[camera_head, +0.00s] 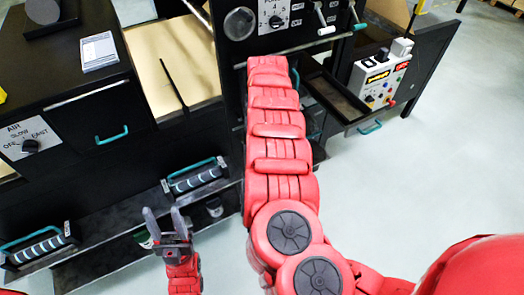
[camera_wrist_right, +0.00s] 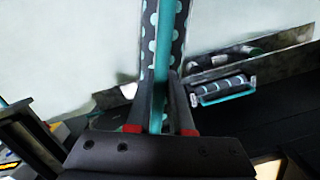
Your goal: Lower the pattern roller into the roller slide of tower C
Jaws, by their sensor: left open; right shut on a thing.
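In the right wrist view my right gripper (camera_wrist_right: 160,95) is shut on the teal handle bar (camera_wrist_right: 162,55) of the pattern roller (camera_wrist_right: 179,40), which is dark with pale blue dots. The roller extends beyond the fingertips to the top of the picture, partly behind the bar. In the head view the right arm reaches forward over the machine, and its gripper and the roller are hidden. My left gripper (camera_head: 165,217) is open and empty, low in front of the machine. I cannot tell which part is tower C or its roller slide.
Striped rollers with teal handles sit low on the machine, one at left (camera_head: 38,246), one nearer the middle (camera_head: 196,178). One striped roller (camera_wrist_right: 222,88) shows in the right wrist view. An open drawer (camera_head: 335,97) and control box (camera_head: 380,80) stand right of my arm. Floor at right is clear.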

